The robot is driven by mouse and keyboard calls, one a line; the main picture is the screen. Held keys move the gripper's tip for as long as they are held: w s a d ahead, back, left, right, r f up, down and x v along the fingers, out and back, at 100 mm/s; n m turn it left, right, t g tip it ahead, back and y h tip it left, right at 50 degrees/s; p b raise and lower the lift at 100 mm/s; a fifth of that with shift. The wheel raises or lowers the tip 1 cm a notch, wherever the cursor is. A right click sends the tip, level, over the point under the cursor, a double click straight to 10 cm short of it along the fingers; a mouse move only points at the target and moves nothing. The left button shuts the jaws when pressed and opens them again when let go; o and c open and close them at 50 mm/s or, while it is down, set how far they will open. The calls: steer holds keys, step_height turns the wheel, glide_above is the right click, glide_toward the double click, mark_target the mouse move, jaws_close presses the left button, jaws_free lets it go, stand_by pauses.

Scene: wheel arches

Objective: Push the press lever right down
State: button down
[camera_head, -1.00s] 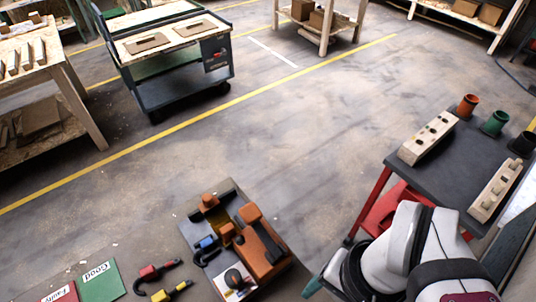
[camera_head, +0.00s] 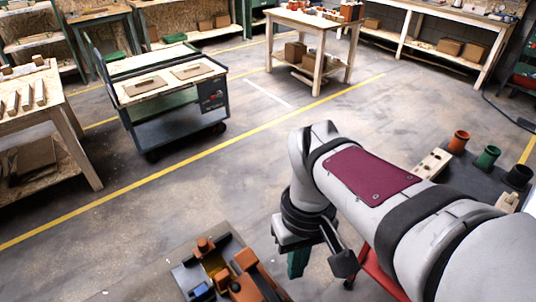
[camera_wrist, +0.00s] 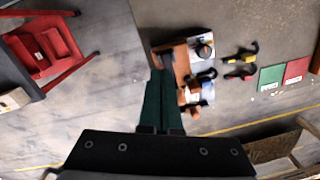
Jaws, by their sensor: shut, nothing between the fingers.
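An orange and dark press-like fixture (camera_head: 247,263) stands on a board at the bottom of the head view, cut off by the frame edge. In the wrist view its orange body (camera_wrist: 181,62) lies partly behind my fingers.
Yellow (camera_wrist: 241,58) and red (camera_wrist: 241,75) small parts lie near green (camera_wrist: 271,77) and red (camera_wrist: 297,70) mats. A dark-topped bench with orange (camera_head: 459,141), green (camera_head: 487,157) and black (camera_head: 518,176) cups stands at right. A trolley (camera_head: 170,100) stands behind on open floor.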

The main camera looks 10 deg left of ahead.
mark_target(245, 256)
steer(key=w+a+f+n+h, duration=0.1)
steer(key=w+a+f+n, duration=0.2)
steer(key=w+a+n, duration=0.4)
steer(key=a+n, duration=0.2)
steer(key=a, duration=0.2)
steer(key=shift+w+a+n, duration=0.3)
steer(key=shift+w, duration=0.05)
steer(key=shift+f, duration=0.1)
steer(key=f, duration=0.6)
steer(key=shift+s+d, duration=0.1)
steer(key=shift+d, duration=0.25)
steer(key=shift+f, duration=0.4)
